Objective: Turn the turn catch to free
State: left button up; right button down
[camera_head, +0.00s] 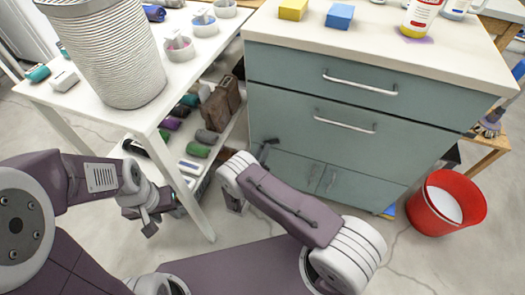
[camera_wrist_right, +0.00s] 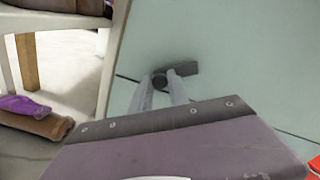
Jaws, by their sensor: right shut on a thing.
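The turn catch (camera_wrist_right: 188,69) is a dark round pivot with a short flat bar. It sits on the grey-green cabinet front beside a dark horizontal seam, and its bar points right, slightly tilted, in the right wrist view. In the head view a small dark piece of it (camera_head: 268,142) shows above the doors at the cabinet's left. My right gripper (camera_wrist_right: 161,82) is shut on the catch, with its pale fingers around the pivot end. The head view mostly hides this gripper behind my arm. My left gripper (camera_head: 149,224) hangs away from the cabinet, left of the table leg; its jaw opening is unclear.
The cabinet (camera_head: 300,75) has two drawers above low doors. A white table (camera_head: 110,115) with a ribbed basket (camera_head: 110,55) stands at left, its leg close to my arms. A red bucket (camera_head: 425,215) stands on the floor at right.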

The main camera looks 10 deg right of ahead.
jog(key=n, duration=1.1)
jog(key=shift+b, duration=0.4)
dwell(0.3)
jog(key=c, duration=1.3)
grip_release()
jog(key=shift+o, duration=0.2)
